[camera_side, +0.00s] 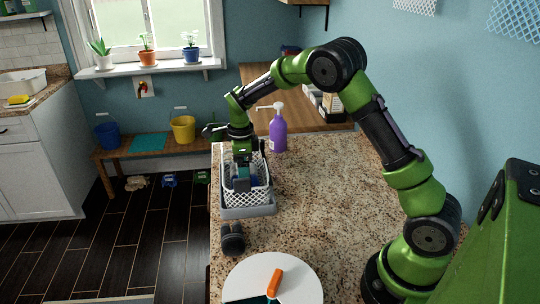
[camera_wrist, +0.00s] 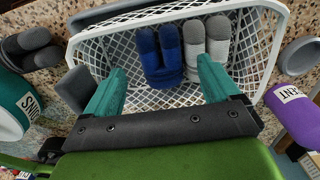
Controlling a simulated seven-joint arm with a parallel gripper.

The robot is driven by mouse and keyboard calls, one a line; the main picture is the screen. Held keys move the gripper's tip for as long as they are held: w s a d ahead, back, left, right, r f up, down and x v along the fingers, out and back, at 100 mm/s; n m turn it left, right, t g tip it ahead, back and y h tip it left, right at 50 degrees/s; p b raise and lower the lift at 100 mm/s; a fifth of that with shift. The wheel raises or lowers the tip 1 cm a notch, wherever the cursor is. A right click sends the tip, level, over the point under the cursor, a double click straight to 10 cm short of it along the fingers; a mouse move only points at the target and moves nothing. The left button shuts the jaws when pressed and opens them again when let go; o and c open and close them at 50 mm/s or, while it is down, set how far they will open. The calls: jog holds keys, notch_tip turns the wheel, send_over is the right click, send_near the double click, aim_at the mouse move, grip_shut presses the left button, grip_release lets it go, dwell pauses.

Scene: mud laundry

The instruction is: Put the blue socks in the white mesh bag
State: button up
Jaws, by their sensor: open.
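The blue socks (camera_wrist: 150,52) lie as a pair inside a white mesh, basket-shaped container (camera_wrist: 262,62), which I take for the white mesh bag. In the side view this container (camera_side: 233,200) stands on the granite counter, with a grey tray-like base (camera_side: 247,212) around its bottom. My gripper (camera_wrist: 162,72) is open above the socks, its teal fingers apart to either side of them. It also shows in the side view (camera_side: 243,184), pointing down into the container. I cannot tell whether the fingers touch the socks. A grey-white pair of socks (camera_wrist: 206,42) lies beside the blue ones.
A dark grey pair of socks (camera_side: 232,240) lies on the counter in front of the container. A purple pump bottle (camera_side: 279,134) stands behind right. White mesh (camera_side: 415,5) hangs on the wall.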

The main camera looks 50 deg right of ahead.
jog(key=shift+r, duration=0.1)
notch_tip(320, 180, up, 13)
jog(key=s+a+r+n+t+y, duration=0.1)
jog(key=s+a+r+n+t, duration=0.1)
jog(key=s+r+n, duration=0.35)
jog(key=s+a+n+t, duration=0.2)
jog(key=s+a+n, duration=0.1)
jog(key=s+n, duration=0.5)
jog(key=s+a+n+t+y, duration=0.1)
jog(key=s+a+n+t, duration=0.2)
jog(key=s+n, duration=0.6)
jog(key=shift+s+a+f, duration=0.45)
jog(key=shift+s+a, duration=0.05)
jog(key=shift+s, duration=0.45)
